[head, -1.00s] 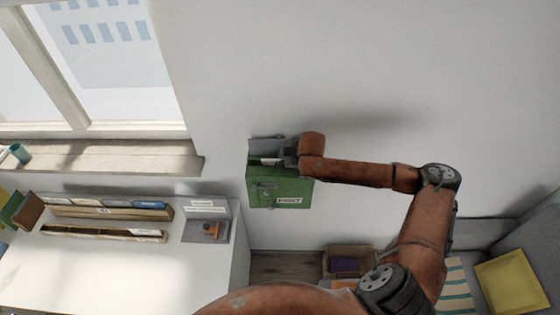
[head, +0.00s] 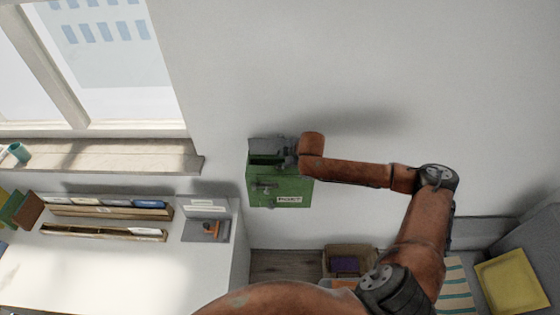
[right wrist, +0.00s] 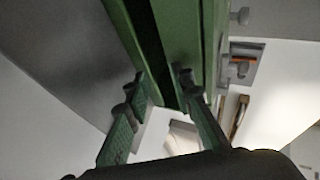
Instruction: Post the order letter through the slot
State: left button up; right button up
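The green post box (head: 280,190) hangs on the wall, with a small white label on its front. Its dark opening (head: 266,159) lies along the top, under a grey plate (head: 268,144). My right gripper (head: 283,153) is at the top of the box, mostly hidden by its own wrist. In the right wrist view, the two fingers of my right gripper (right wrist: 158,88) are apart with nothing visible between them, close to the green box (right wrist: 180,30) and its dark opening (right wrist: 150,50). No order letter can be made out in either view now. My left gripper is not seen.
A white desk (head: 80,270) at left carries wooden card racks (head: 105,235) and a grey stand with an orange-brown item (head: 210,229). A window sill (head: 110,157) is above it. An open box (head: 350,258) stands low below the post box. The wall around is clear.

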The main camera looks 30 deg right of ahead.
jog(key=v, duration=1.2)
dwell(1.0)
